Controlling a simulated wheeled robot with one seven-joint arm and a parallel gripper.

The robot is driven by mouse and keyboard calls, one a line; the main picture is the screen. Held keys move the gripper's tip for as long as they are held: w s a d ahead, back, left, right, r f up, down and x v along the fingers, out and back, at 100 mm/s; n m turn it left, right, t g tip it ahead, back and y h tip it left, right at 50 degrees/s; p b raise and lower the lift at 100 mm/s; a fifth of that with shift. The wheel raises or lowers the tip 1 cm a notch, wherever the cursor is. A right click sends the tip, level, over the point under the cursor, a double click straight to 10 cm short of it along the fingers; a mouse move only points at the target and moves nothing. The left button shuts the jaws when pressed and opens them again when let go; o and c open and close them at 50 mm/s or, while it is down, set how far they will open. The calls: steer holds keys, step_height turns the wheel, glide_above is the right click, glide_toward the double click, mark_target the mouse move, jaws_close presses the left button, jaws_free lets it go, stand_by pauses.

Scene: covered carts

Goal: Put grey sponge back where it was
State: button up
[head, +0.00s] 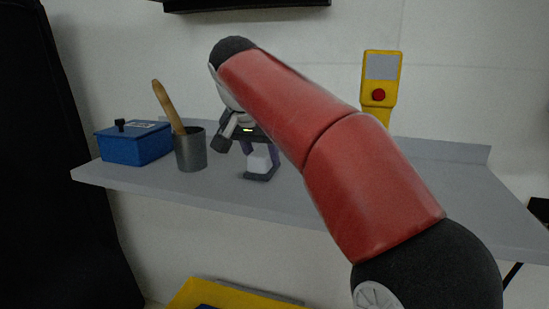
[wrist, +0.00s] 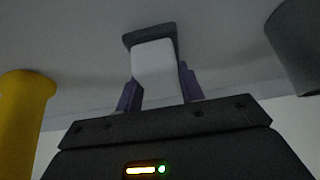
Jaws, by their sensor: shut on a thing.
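My gripper (head: 260,151) points down over the grey shelf, left of its middle. Its purple fingers, also in the wrist view (wrist: 156,92), are shut on a pale grey block, which I take as the grey sponge (head: 258,162). In the wrist view the sponge (wrist: 154,62) sits between the fingers. A dark grey slab (wrist: 130,40) lies at its far end; I cannot tell whether it is part of the sponge or a separate thing under it. In the head view the slab (head: 262,177) is at the shelf surface. My arm hides part of the shelf behind.
A dark grey cup (head: 190,152) with a wooden handle (head: 168,105) stands left of my gripper, beside a blue box (head: 135,145). A yellow device (head: 381,80) with a red button stands at the back right. The grey shelf (head: 460,195) looks clear at right.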

steer(key=shift+w+a+f, duration=0.1)
steer(key=shift+f, duration=0.15)
steer(key=o, duration=0.9)
steer(key=shift+o, duration=0.2)
steer(key=v, duration=0.7)
steer(key=shift+s+d+r, duration=0.2)
steer(key=shift+d+r, duration=0.1)
steer(key=shift+r, duration=0.1)
